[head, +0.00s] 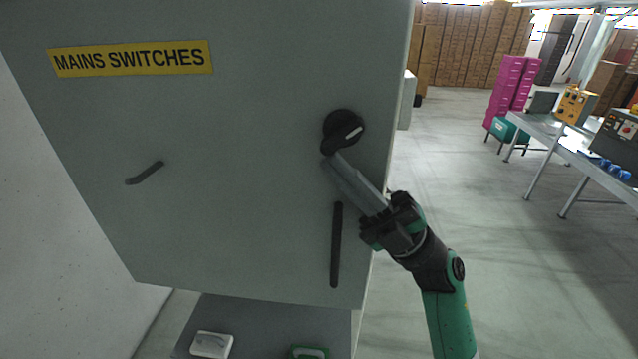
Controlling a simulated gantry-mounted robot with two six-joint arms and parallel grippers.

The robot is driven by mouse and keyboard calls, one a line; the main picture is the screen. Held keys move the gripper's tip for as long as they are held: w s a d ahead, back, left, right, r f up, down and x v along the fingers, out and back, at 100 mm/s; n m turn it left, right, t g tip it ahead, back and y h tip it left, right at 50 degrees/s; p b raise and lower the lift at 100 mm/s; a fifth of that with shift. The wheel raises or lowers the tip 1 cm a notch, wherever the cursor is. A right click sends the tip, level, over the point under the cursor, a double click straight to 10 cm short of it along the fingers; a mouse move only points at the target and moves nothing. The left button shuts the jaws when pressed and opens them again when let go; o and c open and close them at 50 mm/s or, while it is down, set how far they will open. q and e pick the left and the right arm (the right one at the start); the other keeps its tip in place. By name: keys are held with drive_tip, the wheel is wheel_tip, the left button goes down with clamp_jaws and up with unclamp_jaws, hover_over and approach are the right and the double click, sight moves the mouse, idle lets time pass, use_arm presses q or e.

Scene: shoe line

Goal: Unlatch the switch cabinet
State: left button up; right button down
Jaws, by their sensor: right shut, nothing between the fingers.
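The grey switch cabinet (240,190) fills the left and middle of the head view. Its door carries a yellow "MAINS SWITCHES" label (131,59). My left gripper is not in view.
A small dark handle (145,173) is on the door's left part. Below the cabinet, a dark surface (255,318) holds a white object (211,344) and a green one (309,352).

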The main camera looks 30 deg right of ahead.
drive_tip(key=shift+w+a, duration=0.2)
drive_tip(key=shift+a, duration=0.05)
idle(0.5)
drive_tip(key=f+b, duration=0.1)
drive_tip(key=d+f+b, duration=0.1)
drive_tip(key=f, duration=0.1)
drive_tip(key=s+f+b, duration=0.1)
drive_tip(key=shift+d+f, duration=0.35)
drive_tip(key=shift+d, duration=0.05)
drive_tip(key=b, duration=0.2)
approach(352, 205)
drive_tip(key=a, duration=0.1)
drive_tip(key=a+r, duration=0.1)
drive_tip(key=s+a+r, duration=0.1)
drive_tip(key=shift+s+a, duration=0.1)
drive_tip(key=shift+a, duration=0.25)
